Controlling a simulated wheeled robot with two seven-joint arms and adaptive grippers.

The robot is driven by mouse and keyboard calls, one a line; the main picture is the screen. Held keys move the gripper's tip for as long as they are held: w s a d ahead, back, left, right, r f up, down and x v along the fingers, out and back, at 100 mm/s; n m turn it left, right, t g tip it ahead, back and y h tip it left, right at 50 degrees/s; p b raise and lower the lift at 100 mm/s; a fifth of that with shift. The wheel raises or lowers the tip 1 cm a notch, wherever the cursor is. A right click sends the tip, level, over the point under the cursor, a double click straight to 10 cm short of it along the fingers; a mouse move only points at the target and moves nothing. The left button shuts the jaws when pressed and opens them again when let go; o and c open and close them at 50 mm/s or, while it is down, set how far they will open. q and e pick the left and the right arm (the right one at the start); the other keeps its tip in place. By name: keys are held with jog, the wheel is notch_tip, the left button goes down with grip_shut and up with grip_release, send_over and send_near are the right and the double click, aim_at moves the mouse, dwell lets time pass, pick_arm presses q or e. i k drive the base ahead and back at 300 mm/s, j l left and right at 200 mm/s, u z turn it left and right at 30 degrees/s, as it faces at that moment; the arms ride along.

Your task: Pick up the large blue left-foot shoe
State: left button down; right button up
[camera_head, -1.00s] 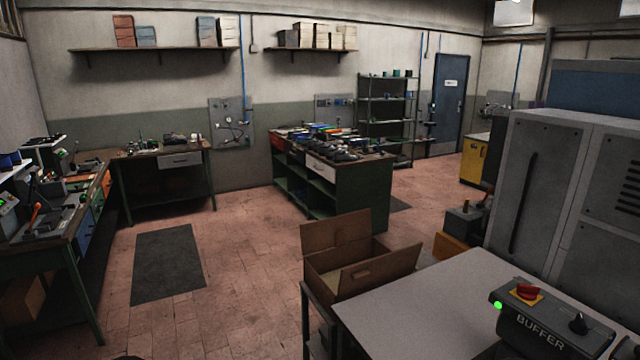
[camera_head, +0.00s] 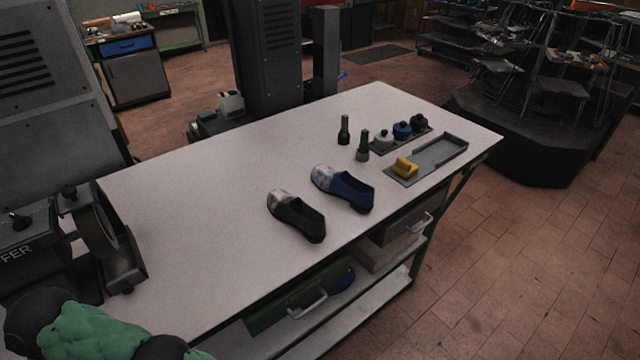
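A blue shoe (camera_head: 347,191) with a pale grey-white toe lies on the white table, its toe pointing to the upper left. A dark, blackish shoe (camera_head: 299,217) with a similar pale toe lies just left of it, apart from it and roughly parallel. The blue shoe looks slightly larger. I cannot tell for certain which foot each is for. Neither gripper is in view.
The white table (camera_head: 220,235) has free room left of the shoes. The buffer machine (camera_head: 75,245) stands at its left end. Two dark bottles, several small pots (camera_head: 402,130) and a grey tray (camera_head: 450,150) with a yellow object (camera_head: 405,167) are right of the shoes.

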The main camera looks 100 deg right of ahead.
aim_at(341, 181)
jog(key=z, duration=3.45)
